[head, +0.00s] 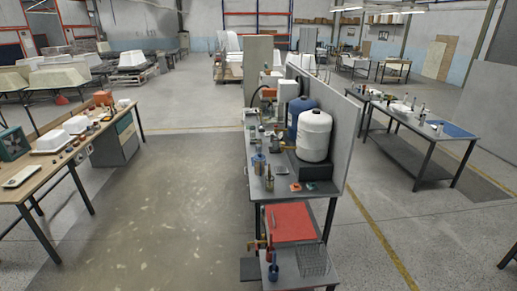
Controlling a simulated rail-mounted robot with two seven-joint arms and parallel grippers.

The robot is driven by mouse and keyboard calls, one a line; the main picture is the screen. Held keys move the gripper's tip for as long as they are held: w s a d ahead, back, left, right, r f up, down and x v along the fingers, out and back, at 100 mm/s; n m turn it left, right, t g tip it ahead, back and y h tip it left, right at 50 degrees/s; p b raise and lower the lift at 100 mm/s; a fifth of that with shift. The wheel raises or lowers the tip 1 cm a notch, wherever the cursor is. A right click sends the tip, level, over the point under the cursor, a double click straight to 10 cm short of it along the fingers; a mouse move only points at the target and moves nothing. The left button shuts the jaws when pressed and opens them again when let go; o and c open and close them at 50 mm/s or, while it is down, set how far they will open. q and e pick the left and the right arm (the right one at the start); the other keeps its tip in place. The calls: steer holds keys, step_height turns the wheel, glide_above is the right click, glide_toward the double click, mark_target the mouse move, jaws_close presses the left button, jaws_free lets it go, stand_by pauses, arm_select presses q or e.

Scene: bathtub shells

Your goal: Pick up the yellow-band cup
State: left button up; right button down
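I cannot make out a cup with a yellow band in the head view; the small things on the benches are too small to tell. On the middle workbench (293,184) a blue-grey cup-like container (258,164) stands near the left edge. A small brownish container (269,181) with upright things in it stands in front of it. A dark blue cup-like holder (274,272) stands on the low front table. Neither of my grippers is in view.
A white tank (314,135) and a blue tank (300,115) stand on the middle bench. A long wooden-topped table (38,184) is at the left, a dark table (445,144) at the right. The floor (165,205) between the left table and middle bench is clear.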

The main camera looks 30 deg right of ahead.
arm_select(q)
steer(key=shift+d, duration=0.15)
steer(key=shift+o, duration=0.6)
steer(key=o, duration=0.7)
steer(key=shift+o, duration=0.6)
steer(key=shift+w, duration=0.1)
